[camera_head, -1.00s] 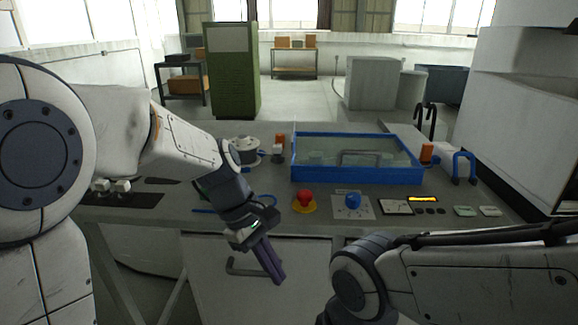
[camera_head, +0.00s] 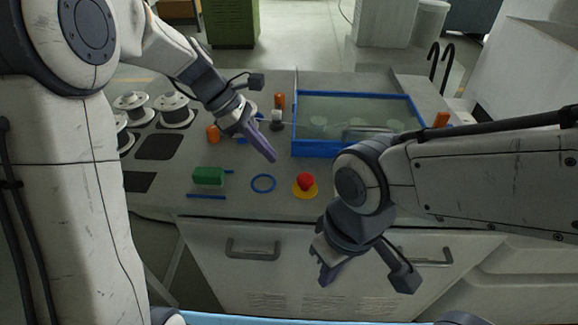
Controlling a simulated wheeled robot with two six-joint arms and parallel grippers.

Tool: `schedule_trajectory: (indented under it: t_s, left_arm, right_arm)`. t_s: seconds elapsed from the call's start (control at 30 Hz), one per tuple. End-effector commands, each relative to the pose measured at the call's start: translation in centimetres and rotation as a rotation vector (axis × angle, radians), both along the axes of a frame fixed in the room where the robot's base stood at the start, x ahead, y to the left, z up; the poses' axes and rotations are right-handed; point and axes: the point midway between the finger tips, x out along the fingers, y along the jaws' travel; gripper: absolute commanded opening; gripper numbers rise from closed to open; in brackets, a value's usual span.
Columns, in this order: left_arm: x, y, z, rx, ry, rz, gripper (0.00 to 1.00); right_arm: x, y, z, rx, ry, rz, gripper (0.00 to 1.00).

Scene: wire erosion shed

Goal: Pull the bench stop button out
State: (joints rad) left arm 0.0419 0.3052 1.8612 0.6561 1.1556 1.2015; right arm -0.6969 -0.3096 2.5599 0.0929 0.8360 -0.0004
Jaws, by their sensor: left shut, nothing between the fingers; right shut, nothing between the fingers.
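The bench stop button is a red mushroom head (camera_head: 306,180) on a yellow round base (camera_head: 304,192), near the front edge of the bench top (camera_head: 340,180). My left gripper (camera_head: 271,157) is shut and empty, above the bench, up and to the left of the button and apart from it. My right gripper (camera_head: 325,283) is shut and empty, lower down in front of the cabinet front, below and to the right of the button. Whether the button is pressed in or out cannot be told.
A blue-rimmed water tank (camera_head: 322,149) stands behind the button. A blue ring (camera_head: 263,183) and a green block (camera_head: 208,177) lie to its left. Wire spools (camera_head: 174,108) stand at the back left. My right forearm covers the bench to the right of the button.

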Motion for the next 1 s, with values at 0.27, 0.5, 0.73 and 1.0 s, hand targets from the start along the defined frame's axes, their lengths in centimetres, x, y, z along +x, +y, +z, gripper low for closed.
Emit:
schedule_trajectory:
  t_s: [0.27, 0.5, 0.73, 1.0]
  left_arm:
    - [-0.2, 1.1, 0.0, 0.000, 0.000, 0.018, 0.00]
    - [-0.4, 0.1, -1.8, 0.000, 0.004, 0.017, 0.00]
    - [-0.5, -2.4, -5.4, 0.001, 0.004, 0.014, 0.00]
    - [-0.6, -4.4, -8.0, 0.001, 0.002, 0.013, 0.00]
  right_arm:
    - [0.0, 0.0, 0.0, 0.000, 0.000, 0.000, 0.00]
    - [0.0, 0.0, -0.2, 0.000, 0.000, 0.000, 0.00]
    - [0.0, 0.0, -0.5, 0.000, 0.000, 0.000, 0.00]
    - [0.0, 0.0, -0.7, 0.000, 0.000, 0.000, 0.00]
